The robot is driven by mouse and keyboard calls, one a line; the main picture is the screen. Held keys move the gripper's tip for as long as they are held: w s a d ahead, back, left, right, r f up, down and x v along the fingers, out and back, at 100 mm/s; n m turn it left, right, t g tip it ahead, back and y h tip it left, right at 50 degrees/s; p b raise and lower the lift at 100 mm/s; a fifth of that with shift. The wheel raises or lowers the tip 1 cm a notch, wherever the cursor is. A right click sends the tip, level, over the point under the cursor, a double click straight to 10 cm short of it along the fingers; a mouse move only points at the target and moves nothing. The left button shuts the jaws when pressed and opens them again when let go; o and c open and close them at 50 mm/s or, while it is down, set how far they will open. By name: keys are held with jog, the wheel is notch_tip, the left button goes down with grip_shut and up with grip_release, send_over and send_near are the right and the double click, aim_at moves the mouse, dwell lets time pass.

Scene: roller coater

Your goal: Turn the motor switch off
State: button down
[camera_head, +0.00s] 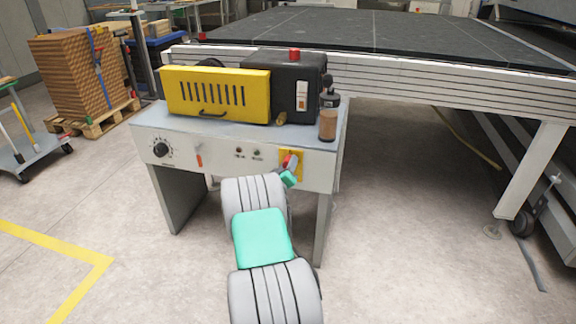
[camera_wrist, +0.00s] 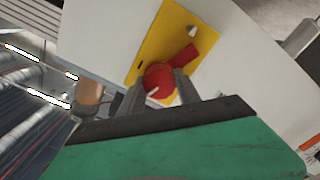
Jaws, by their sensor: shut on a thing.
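The motor switch (camera_wrist: 158,79) is a red rotary knob on a yellow plate (camera_wrist: 156,40), seen close in the wrist view. In the head view the yellow plate (camera_head: 298,163) sits at the right end of the machine's white front panel, and the red knob (camera_head: 287,160) is partly covered by my gripper. My gripper (camera_wrist: 158,88) has its two grey fingers on either side of the knob and is shut on it. A red handle part of the knob points up and right in the wrist view. The contact points of the fingers are partly hidden.
The white panel (camera_head: 215,155) also carries a black dial (camera_head: 160,149), a small red lever (camera_head: 199,160) and two small knobs. A yellow guard (camera_head: 215,93), a black box (camera_head: 285,82) and a brown bottle (camera_head: 328,122) stand on top. Open floor lies left.

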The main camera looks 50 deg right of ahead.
jog(key=shift+f+n+p, duration=0.15)
jog(key=shift+n+p, duration=0.25)
jog(key=shift+n, duration=1.8)
jog(key=c, duration=0.9)
grip_release()
jog(key=shift+o, duration=0.2)
jog(key=v, duration=0.7)
jog(key=shift+s+a+p, duration=0.2)
jog(key=shift+a+p, duration=0.2)
jog(key=shift+p, duration=0.05)
